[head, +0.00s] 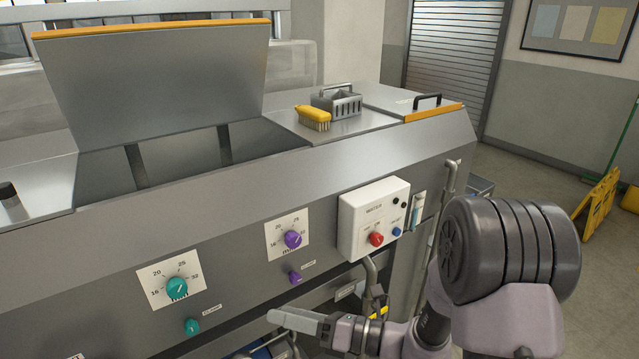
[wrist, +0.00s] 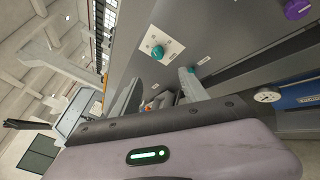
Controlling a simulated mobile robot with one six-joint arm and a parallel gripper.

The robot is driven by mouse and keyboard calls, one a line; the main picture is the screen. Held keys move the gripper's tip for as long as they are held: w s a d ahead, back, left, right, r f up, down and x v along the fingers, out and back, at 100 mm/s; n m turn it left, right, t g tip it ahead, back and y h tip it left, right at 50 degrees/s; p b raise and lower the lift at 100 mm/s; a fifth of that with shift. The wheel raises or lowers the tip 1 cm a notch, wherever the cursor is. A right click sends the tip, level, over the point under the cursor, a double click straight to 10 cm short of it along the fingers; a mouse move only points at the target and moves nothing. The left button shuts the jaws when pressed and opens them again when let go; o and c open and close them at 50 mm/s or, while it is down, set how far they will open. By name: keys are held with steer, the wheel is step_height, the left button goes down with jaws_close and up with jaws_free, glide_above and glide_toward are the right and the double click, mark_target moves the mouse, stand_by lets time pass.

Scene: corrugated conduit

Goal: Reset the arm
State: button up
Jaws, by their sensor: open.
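My gripper (head: 280,327) is low at the bottom middle of the head view, in front of the grey machine (head: 330,180) and below its row of knobs. One pale finger points left there; the other is mostly cut off or hard to make out. In the wrist view the two fingers of my gripper (wrist: 160,86) stand apart with nothing seen between them. The machine's front panel with a teal knob (wrist: 158,52) lies beyond the fingertips. My arm comes in from the right of the head view.
The front panel carries a teal dial (head: 177,288), a purple dial (head: 292,240) and a white control box (head: 372,217) with a red knob. On top are a yellow brush (head: 313,117), a metal basket (head: 338,102) and a raised lid (head: 160,80). Floor at right is open, with a yellow sign (head: 598,203).

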steer(key=s+r+n+g+h+b, duration=0.2)
steer(key=s+n+g+h, duration=0.3)
steer(key=s+n, duration=0.85)
steer(key=s+d+n+t+h+b, duration=0.3)
steer(key=s+d+n+t+h, duration=0.2)
steer(key=d+n+h, duration=0.4)
steer(key=d+r+n, duration=0.1)
steer(key=d+n, duration=0.3)
steer(key=d, duration=0.2)
steer(key=shift+s+d+h+b, duration=0.15)
steer(key=shift+d+h+b, duration=0.05)
steer(key=shift+h+b, duration=0.2)
steer(key=shift+o, duration=0.5)
